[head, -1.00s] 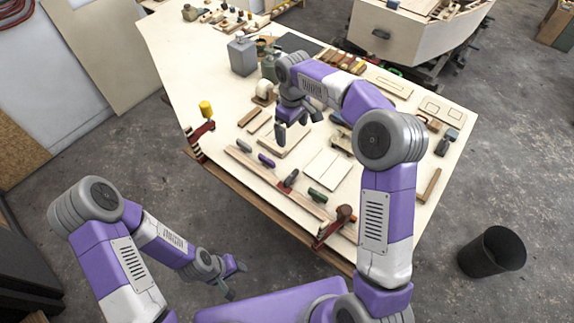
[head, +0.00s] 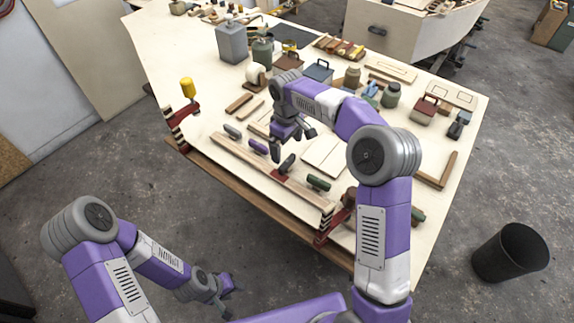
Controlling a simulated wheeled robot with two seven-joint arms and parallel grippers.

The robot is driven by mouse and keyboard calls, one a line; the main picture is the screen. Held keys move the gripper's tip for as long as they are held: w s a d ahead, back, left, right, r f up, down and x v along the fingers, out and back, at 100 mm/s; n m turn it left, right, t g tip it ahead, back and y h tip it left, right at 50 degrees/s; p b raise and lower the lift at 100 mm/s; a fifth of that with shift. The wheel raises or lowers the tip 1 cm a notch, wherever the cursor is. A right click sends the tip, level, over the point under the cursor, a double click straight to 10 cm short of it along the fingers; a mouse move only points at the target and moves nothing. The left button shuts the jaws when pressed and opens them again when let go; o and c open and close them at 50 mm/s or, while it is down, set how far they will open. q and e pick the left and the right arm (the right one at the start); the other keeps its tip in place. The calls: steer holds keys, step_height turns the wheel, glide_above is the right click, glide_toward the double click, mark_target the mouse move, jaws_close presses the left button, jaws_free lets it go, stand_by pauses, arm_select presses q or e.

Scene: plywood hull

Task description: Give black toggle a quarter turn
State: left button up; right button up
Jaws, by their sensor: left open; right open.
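The black toggle (head: 286,163) sits on a long wooden strip (head: 235,153) along the table's near edge, tilted across the strip. On the same strip, a purple toggle (head: 258,147) and a grey-green toggle (head: 232,131) lie to its left, and a green toggle (head: 318,183) to its right. My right gripper (head: 292,143) is open and empty, pointing down just above and behind the black toggle in the picture; I cannot tell its exact height. My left gripper (head: 231,299) is open and empty, low in front of the table, off its edge.
Flat boards (head: 325,153) lie behind the strip. Jars, tins and a grey canister (head: 232,43) stand farther back. A black bin (head: 510,252) stands on the floor.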

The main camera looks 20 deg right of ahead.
mark_target(287, 161)
step_height(287, 161, down, 7)
steer(key=shift+f+b, duration=0.1)
steer(key=shift+b, duration=0.5)
steer(key=shift+c, duration=0.2)
steer(key=c, duration=0.8)
